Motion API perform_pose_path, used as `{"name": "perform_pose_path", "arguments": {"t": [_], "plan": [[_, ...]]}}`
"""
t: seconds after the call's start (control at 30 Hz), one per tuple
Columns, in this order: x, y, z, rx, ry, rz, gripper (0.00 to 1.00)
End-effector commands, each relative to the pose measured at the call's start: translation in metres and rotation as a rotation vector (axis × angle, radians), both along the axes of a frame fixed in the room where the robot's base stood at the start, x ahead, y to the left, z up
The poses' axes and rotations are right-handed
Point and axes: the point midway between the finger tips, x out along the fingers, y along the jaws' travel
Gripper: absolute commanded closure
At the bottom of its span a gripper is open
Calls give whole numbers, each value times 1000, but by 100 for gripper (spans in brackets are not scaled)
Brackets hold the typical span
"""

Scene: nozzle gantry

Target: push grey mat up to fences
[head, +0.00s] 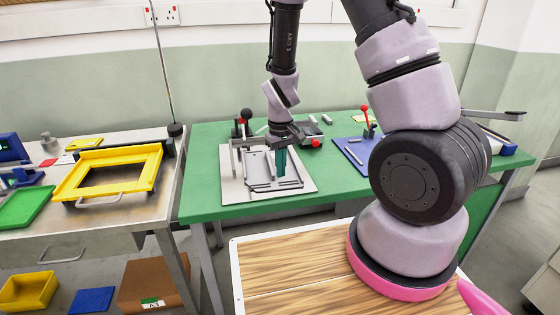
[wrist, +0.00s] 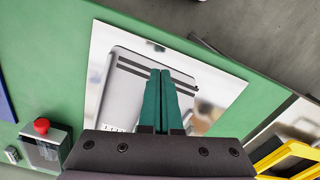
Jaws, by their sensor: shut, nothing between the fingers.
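The grey mat (head: 256,166) lies on a pale square plate (head: 233,195) on the green bench. It also shows in the wrist view (wrist: 124,72), with dark strips (wrist: 186,84) along its far side. Low bars that look like the fences (head: 277,186) run along the mat's front side in the head view. My gripper (head: 282,180) points down over the mat's right part, its teal fingers together and empty. The fingers also show in the wrist view (wrist: 161,74). They hide part of the mat, and I cannot tell whether the tips touch it.
A box with a red button (head: 316,143) stands behind the plate at the right. A blue plate with a red-knobbed lever (head: 366,118) lies further right. A yellow frame (head: 112,171) is on the left table. Green bench top (head: 205,205) is bare in front of the plate.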

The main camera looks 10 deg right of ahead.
Motion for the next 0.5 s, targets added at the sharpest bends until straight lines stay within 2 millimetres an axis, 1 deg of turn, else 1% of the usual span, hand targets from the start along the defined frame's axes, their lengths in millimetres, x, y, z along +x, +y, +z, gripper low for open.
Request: {"name": "perform_pose_path", "arguments": {"t": [0.03, 0.23, 0.33, 0.5], "plan": [[-1, -1, -13, -2, 7, -3, 100], [-1, -1, -54, 0, 5, -1, 100], [18, 5, -52, 0, -3, 0, 100], [34, 10, -52, 1, -2, 1, 100]]}}
